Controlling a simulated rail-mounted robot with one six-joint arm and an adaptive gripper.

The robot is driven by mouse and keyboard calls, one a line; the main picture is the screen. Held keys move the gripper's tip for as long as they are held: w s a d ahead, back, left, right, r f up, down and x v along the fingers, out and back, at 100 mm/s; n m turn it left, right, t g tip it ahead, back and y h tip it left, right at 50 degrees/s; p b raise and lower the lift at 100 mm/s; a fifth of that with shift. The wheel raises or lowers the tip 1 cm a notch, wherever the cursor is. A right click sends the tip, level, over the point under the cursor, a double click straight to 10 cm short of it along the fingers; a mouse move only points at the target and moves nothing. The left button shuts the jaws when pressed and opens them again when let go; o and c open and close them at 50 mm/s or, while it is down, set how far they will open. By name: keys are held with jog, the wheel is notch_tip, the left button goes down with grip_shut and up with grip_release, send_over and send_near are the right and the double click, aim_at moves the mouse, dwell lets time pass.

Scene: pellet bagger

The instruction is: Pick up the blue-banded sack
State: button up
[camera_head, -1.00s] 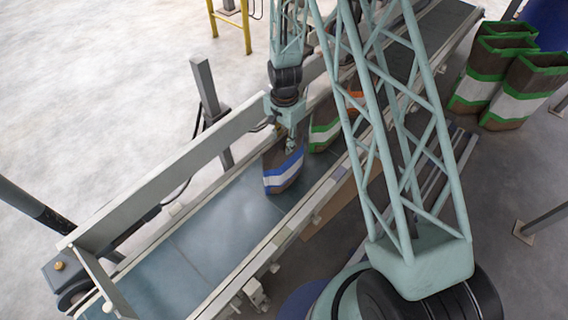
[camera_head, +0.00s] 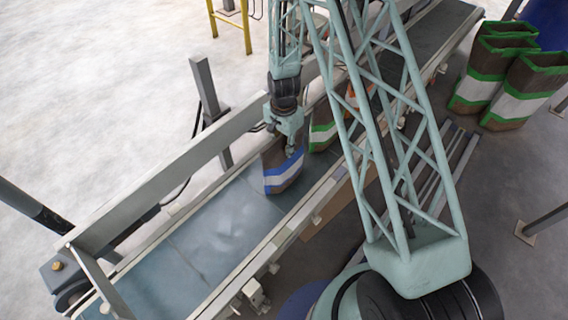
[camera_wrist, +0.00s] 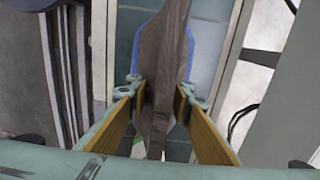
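The blue-banded sack (camera_head: 283,172) is brown with a blue and white band and stands upright on the conveyor belt. My gripper (camera_head: 291,148) is right over its top in the head view. In the wrist view my gripper (camera_wrist: 161,98) has one tan-padded finger on each side of the sack's narrow top (camera_wrist: 162,60). The fingers stand apart, with strips of floor and belt showing between pads and sack nearer the camera. Contact at the fingertips is hard to tell. The sack's lower part is mostly hidden in the wrist view, with blue edges showing.
A green-banded sack (camera_head: 322,132) stands close behind on the belt, with an orange-banded one partly hidden beyond it. The conveyor's side rail (camera_head: 165,178) runs along the left. The near belt (camera_head: 215,232) is clear. Green-banded sacks (camera_head: 518,92) stand on the right.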

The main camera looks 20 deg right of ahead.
jog(key=shift+f, duration=0.35)
jog(key=shift+c, duration=0.7)
grip_shut()
